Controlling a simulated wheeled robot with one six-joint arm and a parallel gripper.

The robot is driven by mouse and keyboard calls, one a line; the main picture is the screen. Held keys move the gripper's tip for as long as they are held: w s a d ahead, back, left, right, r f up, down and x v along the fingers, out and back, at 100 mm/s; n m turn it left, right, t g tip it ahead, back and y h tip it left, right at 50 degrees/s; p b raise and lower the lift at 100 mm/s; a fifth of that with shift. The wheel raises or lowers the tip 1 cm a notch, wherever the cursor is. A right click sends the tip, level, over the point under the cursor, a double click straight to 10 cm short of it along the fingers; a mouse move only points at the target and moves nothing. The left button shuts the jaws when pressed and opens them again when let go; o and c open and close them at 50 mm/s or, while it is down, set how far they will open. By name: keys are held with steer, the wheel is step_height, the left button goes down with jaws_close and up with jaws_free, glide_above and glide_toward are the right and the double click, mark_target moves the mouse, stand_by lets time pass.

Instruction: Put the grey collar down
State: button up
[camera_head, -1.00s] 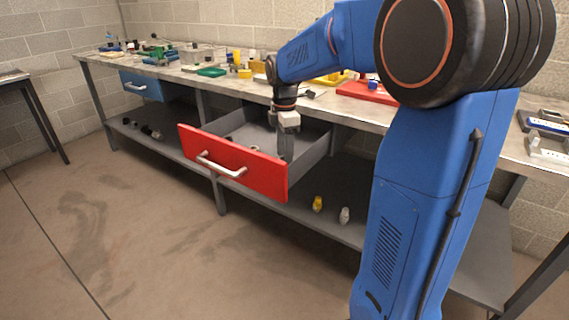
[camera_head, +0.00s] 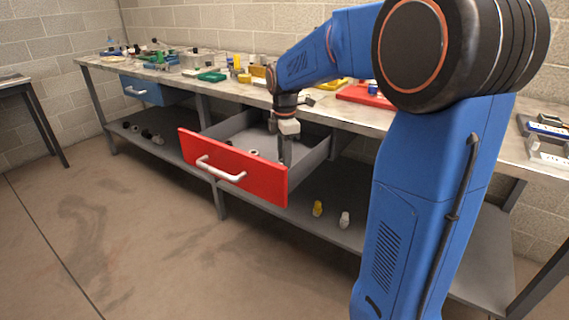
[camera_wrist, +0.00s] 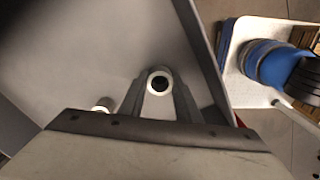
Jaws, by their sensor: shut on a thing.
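My gripper (camera_head: 284,152) points down inside the open red-fronted drawer (camera_head: 232,168), near its right end. In the wrist view, my gripper (camera_wrist: 160,88) is shut on the grey collar (camera_wrist: 159,80), a small pale ring with a dark hole, held between the fingertips. The drawer's grey floor (camera_wrist: 90,50) lies below it; I cannot tell whether the collar touches the floor. In the head view the collar is too small or hidden to make out. Another small ring-like part (camera_head: 254,152) lies on the drawer floor, left of my gripper.
A drawer side wall (camera_wrist: 205,55) runs close beside the fingers. A pale small part (camera_wrist: 103,104) lies left of them. The workbench top (camera_head: 340,112) holds trays and tools. A yellow part (camera_head: 318,208) and a white part (camera_head: 344,219) stand on the lower shelf.

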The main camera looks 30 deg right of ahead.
step_height(320, 180, up, 9)
steer(key=shift+r, duration=0.2)
stand_by(0.3)
